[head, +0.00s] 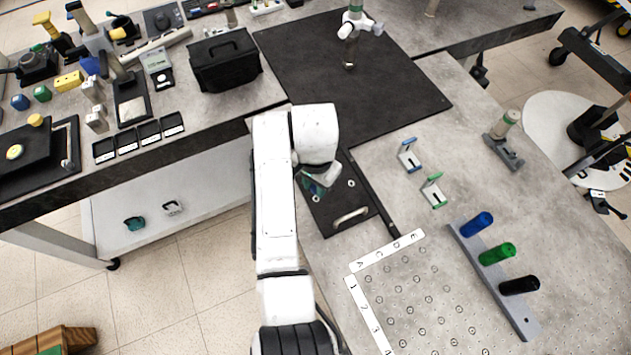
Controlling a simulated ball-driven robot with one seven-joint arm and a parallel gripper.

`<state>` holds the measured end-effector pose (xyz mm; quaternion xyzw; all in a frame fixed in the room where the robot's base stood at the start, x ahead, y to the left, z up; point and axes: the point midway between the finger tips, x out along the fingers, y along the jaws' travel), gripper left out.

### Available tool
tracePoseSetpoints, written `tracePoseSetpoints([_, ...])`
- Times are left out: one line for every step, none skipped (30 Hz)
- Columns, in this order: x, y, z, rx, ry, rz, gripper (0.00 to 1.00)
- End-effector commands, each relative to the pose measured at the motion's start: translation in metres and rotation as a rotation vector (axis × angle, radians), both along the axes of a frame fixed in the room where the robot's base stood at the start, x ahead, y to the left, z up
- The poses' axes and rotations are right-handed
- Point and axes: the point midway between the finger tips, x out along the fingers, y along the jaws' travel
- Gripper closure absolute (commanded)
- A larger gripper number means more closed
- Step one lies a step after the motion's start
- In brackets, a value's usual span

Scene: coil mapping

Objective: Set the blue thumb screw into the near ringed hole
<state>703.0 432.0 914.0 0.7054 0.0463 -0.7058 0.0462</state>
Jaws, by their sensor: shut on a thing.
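My gripper (313,186) points down over a dark plate (334,219) in the middle of the picture. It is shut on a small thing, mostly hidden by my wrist. A blue-green patch shows at the fingertips, but I cannot make out whether it is the blue thumb screw. The dark plate has a metal handle (351,217) at its near end. A pale ringed hole (351,184) shows to the right of my gripper, and another ringed hole (316,199) shows just below the fingertips. I cannot tell whether the held thing touches the plate.
A rail (524,322) with blue, green and black handles stands at the right. Two small brackets (409,155) stand left of it. A lettered hole grid (420,300) lies in front. A black case (224,62) stands behind left. A dark mat (385,90) lies behind.

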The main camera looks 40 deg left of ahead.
Motion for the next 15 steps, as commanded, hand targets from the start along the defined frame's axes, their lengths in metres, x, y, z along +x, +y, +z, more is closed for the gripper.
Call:
tracePoseSetpoints([0.0, 0.0, -0.002, 0.0, 0.0, 0.0, 1.0])
tracePoseSetpoints([0.0, 0.0, -0.003, -0.001, 0.0, 0.0, 1.0])
tracePoseSetpoints([0.0, 0.0, -0.005, -0.001, 0.0, 0.0, 1.0])
tracePoseSetpoints([0.0, 0.0, -0.006, -0.001, 0.001, 0.0, 1.0])
tracePoseSetpoints([0.0, 0.0, -0.007, -0.001, 0.001, 0.0, 1.0])
tracePoseSetpoints([0.0, 0.0, -0.008, -0.001, 0.001, 0.0, 1.0])
tracePoseSetpoints([0.0, 0.0, -0.009, -0.001, 0.001, 0.0, 1.0])
tracePoseSetpoints([0.0, 0.0, -0.011, -0.001, 0.001, 0.0, 1.0])
tracePoseSetpoints([0.0, 0.0, -0.012, -0.001, 0.001, 0.0, 1.0])
tracePoseSetpoints([0.0, 0.0, -0.013, -0.001, 0.001, 0.0, 1.0])
tracePoseSetpoints([0.0, 0.0, -0.014, -0.001, 0.001, 0.0, 1.0])
tracePoseSetpoints([0.0, 0.0, -0.016, -0.001, 0.0, 0.0, 1.0])
tracePoseSetpoints([0.0, 0.0, -0.017, -0.001, 0.0, 0.0, 1.0])
tracePoseSetpoints([0.0, 0.0, -0.018, -0.001, 0.0, 0.0, 1.0])
tracePoseSetpoints([0.0, 0.0, -0.019, -0.001, 0.0, 0.0, 1.0])
